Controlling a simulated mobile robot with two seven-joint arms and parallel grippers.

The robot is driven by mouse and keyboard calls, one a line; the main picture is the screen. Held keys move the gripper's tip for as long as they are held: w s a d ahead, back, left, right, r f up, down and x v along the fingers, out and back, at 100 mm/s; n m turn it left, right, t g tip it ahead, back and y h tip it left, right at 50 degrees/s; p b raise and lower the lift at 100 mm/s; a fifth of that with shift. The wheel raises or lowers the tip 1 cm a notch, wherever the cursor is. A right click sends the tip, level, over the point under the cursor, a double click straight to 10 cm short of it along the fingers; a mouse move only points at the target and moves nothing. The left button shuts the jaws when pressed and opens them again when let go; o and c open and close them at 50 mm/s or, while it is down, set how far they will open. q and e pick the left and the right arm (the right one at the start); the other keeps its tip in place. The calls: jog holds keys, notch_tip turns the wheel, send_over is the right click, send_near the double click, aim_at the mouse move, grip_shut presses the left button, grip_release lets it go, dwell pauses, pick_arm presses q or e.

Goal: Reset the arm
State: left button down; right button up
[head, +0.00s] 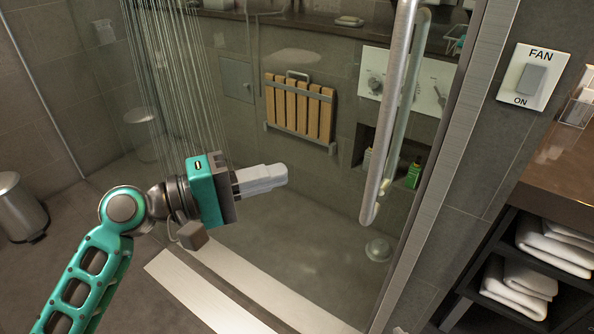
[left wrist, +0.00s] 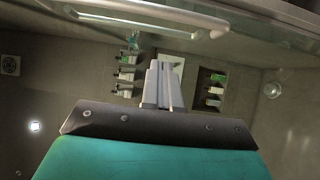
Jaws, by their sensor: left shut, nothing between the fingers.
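My left arm comes in from the left in the head view. Its teal left gripper (head: 284,174) is held in front of the glass shower door and points to the right. The fingers are together and hold nothing. In the left wrist view the same gripper (left wrist: 161,65) shows as two grey fingers side by side with no gap of note. My right gripper is in neither view.
A metal door handle (head: 386,110) stands right of the gripper. A fan switch (head: 534,77) is on the wall. Shelves with folded towels (head: 553,247) stand at the right. A bin (head: 20,208) is at the far left. A slatted wooden seat (head: 299,106) hangs inside the shower.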

pick_arm(q)
jog(key=s+a+f+m+t+y, duration=0.15)
jog(key=a+f+y, duration=0.25)
jog(key=f, duration=0.4)
jog(key=s+a+f+t+y, duration=0.2)
jog(key=a+f+y, duration=0.1)
jog(key=f, duration=0.5)
jog(key=s+a+f+t+y, duration=0.2)
jog(key=a+f+y, duration=0.2)
jog(key=f, duration=0.4)
jog(key=s+a+f+m+y, duration=0.3)
jog(key=s+a+f+m, duration=0.1)
jog(key=s+f, duration=0.3)
jog(key=shift+s+a+m+y, duration=0.35)
jog(key=shift+s+m+y, duration=0.1)
jog(key=shift+s, duration=0.2)
jog(key=shift+g, duration=0.25)
